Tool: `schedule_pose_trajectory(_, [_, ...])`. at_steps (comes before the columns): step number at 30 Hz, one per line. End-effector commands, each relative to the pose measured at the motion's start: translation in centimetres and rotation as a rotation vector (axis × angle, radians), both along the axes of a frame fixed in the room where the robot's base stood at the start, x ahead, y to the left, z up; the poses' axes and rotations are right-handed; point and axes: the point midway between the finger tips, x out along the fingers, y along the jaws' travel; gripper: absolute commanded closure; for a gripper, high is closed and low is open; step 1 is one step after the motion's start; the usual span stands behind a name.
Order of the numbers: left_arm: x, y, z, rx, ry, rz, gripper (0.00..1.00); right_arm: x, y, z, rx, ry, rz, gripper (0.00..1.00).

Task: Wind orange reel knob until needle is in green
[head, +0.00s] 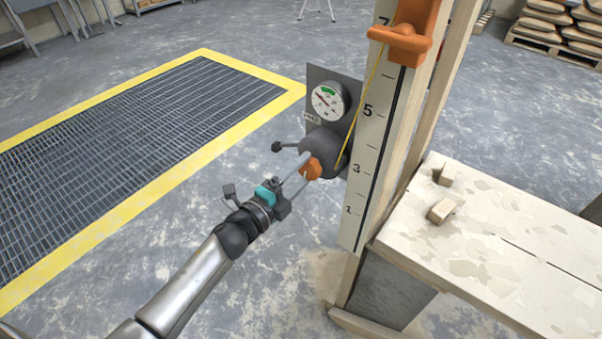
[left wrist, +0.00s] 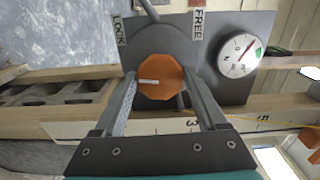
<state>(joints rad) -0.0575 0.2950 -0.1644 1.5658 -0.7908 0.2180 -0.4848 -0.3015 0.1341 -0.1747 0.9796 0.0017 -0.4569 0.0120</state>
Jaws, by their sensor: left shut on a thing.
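The orange reel knob (head: 313,171) sits on the front of a dark round reel (head: 322,146) on a grey plate. My left gripper (head: 305,170) is shut on the knob, one finger on each side. In the left wrist view the knob (left wrist: 160,82) has a pale line across its face, between my fingers (left wrist: 160,85). The round gauge (head: 328,101) is above the reel, with a green band at its top. In the left wrist view the gauge (left wrist: 240,55) shows its needle short of the green band. My right gripper is not in view.
A lever with a dark ball (head: 277,147) sticks out left of the reel. LOCK (left wrist: 122,28) and FREE (left wrist: 197,24) labels flank it. A yellow cord (head: 361,108) runs up to an orange carriage (head: 400,40) on a numbered post. A plaster-spotted bench (head: 480,250) stands right.

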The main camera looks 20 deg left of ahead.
Motion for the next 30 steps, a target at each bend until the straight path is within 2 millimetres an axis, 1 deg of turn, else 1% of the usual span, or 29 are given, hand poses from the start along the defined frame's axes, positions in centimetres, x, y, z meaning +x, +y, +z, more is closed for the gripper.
schedule_pose_trajectory(6, [-0.02,0.04,-0.04,0.119,-0.042,0.001,0.82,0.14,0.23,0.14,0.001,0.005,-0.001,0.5])
schedule_pose_trajectory(12, [-0.02,0.03,0.0,0.181,-0.064,0.0,0.82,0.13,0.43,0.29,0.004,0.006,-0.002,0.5])
schedule_pose_trajectory(18, [-0.02,0.02,0.03,0.204,-0.073,0.0,0.82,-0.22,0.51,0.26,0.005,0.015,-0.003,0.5])
schedule_pose_trajectory(29, [-0.02,0.03,0.04,0.206,-0.074,0.0,0.82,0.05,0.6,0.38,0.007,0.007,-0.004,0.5])
schedule_pose_trajectory(30, [-0.02,0.03,0.03,0.205,-0.073,0.0,0.23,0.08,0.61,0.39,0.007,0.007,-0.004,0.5])
